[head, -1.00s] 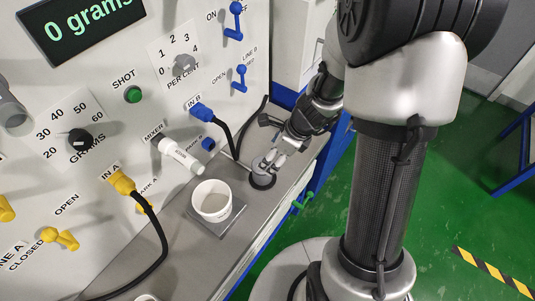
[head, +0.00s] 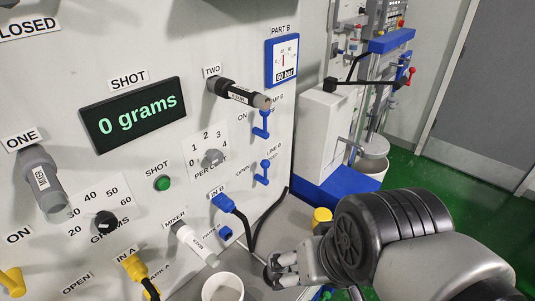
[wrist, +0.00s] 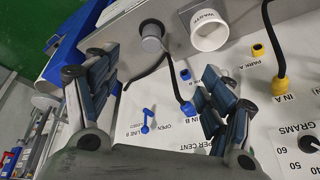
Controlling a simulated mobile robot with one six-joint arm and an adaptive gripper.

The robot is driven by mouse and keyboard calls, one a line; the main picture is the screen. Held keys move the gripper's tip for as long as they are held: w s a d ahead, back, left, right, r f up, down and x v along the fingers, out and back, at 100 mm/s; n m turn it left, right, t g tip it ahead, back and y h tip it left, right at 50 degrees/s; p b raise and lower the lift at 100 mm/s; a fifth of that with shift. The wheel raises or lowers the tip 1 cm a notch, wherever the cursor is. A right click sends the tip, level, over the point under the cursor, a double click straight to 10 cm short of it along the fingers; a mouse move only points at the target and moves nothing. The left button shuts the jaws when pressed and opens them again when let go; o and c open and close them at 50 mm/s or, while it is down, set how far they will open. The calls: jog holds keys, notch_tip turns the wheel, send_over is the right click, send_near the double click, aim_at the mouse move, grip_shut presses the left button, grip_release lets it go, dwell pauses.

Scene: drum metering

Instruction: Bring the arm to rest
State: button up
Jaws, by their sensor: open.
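My gripper (head: 279,272) is low in the head view, above the bench beside the white cup (head: 222,287), with my arm reaching in from the lower right. In the wrist view my gripper (wrist: 155,95) has its two dark fingers spread wide, with nothing between them but a view of the panel. A grey round post (wrist: 152,38) in a black ring on the bench and the white cup marked WASTE (wrist: 208,32) lie beyond the fingers. I see no contact with either.
The panel carries a display (head: 133,115) reading 0 grams, a green button (head: 162,183), blue levers (head: 262,125) and a mixer tube (head: 194,243). A black cable runs from the blue IN B plug (head: 223,203). Green floor (head: 420,175) is open at the right.

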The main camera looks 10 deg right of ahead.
jog(key=shift+s+d+r+n, duration=0.3)
jog(key=shift+s+d+n, duration=0.15)
jog(key=shift+s+n, duration=0.25)
